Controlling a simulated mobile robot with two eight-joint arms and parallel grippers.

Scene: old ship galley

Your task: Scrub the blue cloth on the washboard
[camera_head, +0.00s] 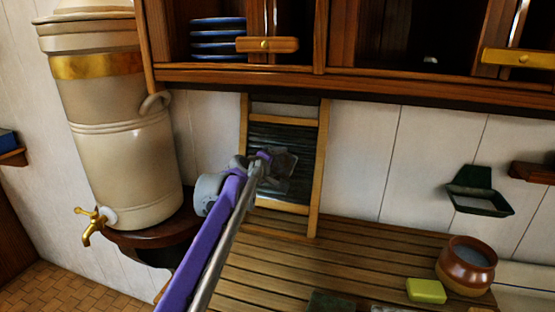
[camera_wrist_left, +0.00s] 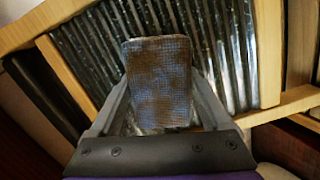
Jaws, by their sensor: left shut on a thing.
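The washboard (camera_head: 320,160), a wooden frame around dark metal ribs, leans upright against the white wall at the back of the slatted counter. In the left wrist view its ribbed face (camera_wrist_left: 224,40) fills the background. The blue cloth (camera_wrist_left: 158,82), a folded rectangular pad with brown stains, is between the fingers of my left gripper (camera_wrist_left: 158,112). In the head view my left gripper (camera_head: 258,168) is in front of the ribs, and the cloth (camera_head: 281,163) looks like a dark patch there. I cannot tell whether the cloth touches the ribs. My right gripper is out of view.
A large cream urn (camera_head: 125,150) with a brass tap stands at left. Wooden cupboards (camera_head: 330,80) overhang the washboard. A yellow-green soap block (camera_head: 427,290) and brown pot (camera_head: 467,265) sit at right on the slatted counter (camera_head: 350,260). A green holder (camera_head: 480,190) hangs on the wall.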

